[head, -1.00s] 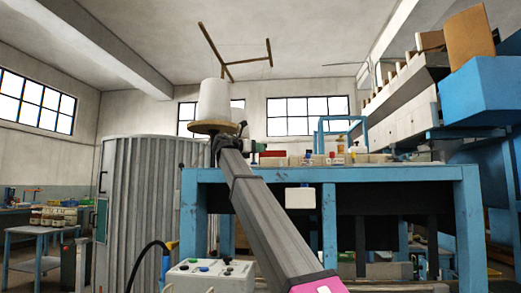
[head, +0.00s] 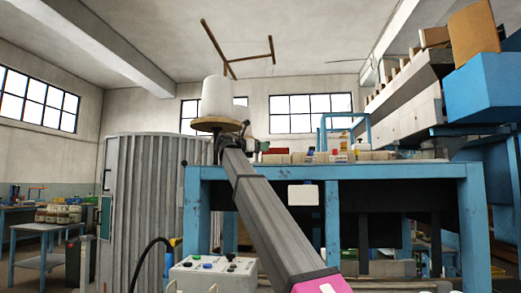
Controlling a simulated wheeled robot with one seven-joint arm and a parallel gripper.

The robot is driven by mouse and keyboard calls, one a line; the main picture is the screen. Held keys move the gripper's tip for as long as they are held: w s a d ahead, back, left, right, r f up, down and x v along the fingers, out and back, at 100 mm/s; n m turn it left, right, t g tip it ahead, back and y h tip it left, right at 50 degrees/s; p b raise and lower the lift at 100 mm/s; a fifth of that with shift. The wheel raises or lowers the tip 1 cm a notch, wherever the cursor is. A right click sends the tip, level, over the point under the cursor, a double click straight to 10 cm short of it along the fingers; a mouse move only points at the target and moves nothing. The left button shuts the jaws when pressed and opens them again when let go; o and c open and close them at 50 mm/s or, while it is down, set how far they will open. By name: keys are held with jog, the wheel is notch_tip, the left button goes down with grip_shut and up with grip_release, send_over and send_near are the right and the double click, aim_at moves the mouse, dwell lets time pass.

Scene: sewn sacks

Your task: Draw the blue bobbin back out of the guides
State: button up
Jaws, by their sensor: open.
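I cannot make out a blue bobbin or its guides in the head view. My grey arm rises from the bottom of the picture toward the upper left. My gripper (head: 246,129) is the small dark end of it, open, beside the wooden disc of a stand. It is too small to see its fingers clearly, and I see nothing between them. A large white cone (head: 217,97) sits upright on the wooden disc (head: 219,125), just left of the gripper. Part of the blue bench behind is hidden by my arm.
A blue bench (head: 405,172) stands behind my arm, with small bottles and boxes on top. A control box (head: 212,273) is low in front. A ribbed grey cabinet (head: 147,215) stands at left. A blue machine (head: 485,95) with cartons rises at right. Wooden bars (head: 215,40) are overhead.

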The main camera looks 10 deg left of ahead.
jog(key=v, duration=1)
jog(key=shift+s+a, duration=0.25)
jog(key=shift+a, duration=0.05)
jog(key=shift+s, duration=0.15)
